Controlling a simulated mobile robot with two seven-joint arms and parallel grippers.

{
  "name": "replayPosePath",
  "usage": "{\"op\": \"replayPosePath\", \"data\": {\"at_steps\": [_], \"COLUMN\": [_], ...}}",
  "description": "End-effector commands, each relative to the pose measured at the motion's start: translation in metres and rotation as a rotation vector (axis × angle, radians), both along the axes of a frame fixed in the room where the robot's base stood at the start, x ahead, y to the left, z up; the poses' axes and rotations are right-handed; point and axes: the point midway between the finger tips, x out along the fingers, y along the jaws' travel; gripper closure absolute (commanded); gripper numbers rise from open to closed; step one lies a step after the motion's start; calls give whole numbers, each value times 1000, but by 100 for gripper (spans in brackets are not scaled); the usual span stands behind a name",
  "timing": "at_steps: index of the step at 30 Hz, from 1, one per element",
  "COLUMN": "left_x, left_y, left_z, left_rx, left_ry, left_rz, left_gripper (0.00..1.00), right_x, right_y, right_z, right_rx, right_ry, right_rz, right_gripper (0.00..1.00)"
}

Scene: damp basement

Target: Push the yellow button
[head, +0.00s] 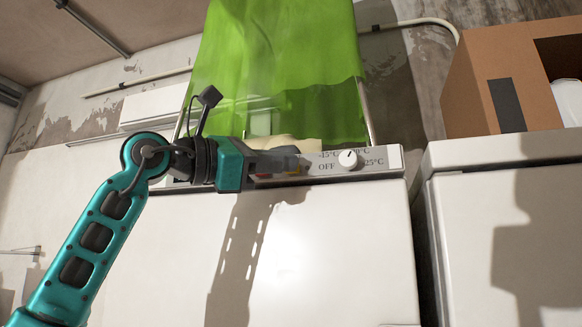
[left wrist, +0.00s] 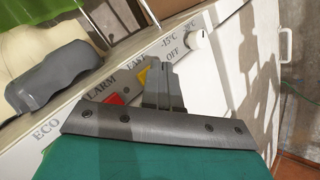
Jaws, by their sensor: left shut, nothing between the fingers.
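The yellow button (left wrist: 143,75) is on the white control panel (left wrist: 225,22), below the FAST label in the left wrist view. In the head view only a small bit of the yellow button (head: 293,174) shows under my fingers. My left gripper (head: 297,160) is shut and empty, in front of the panel. In the left wrist view its fingertips (left wrist: 160,68) are just beside the yellow button and partly cover that area. I cannot tell whether they touch it. My right gripper is in neither view.
A red button (left wrist: 115,99) sits beside the yellow one near the ALARM label. A white dial (head: 348,158) is to the right. Green cloth (head: 290,60) hangs behind the panel. A cardboard box (head: 470,85) stands at the right on another white appliance (head: 505,150).

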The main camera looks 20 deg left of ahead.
Motion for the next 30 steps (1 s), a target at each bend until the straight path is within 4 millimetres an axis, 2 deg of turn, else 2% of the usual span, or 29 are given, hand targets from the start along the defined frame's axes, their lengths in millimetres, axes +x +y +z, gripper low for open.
{"op": "replayPosePath", "data": {"at_steps": [21, 30], "left_x": [5, -6], "left_y": [0, 0], "left_z": [0, -1], "left_rx": [0, 1], "left_ry": [1, 0], "left_rz": [-1, -1], "left_gripper": [100, 100], "right_x": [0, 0], "right_y": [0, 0], "right_z": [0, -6], "right_rx": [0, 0], "right_ry": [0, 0], "right_rz": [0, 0], "right_gripper": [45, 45]}}
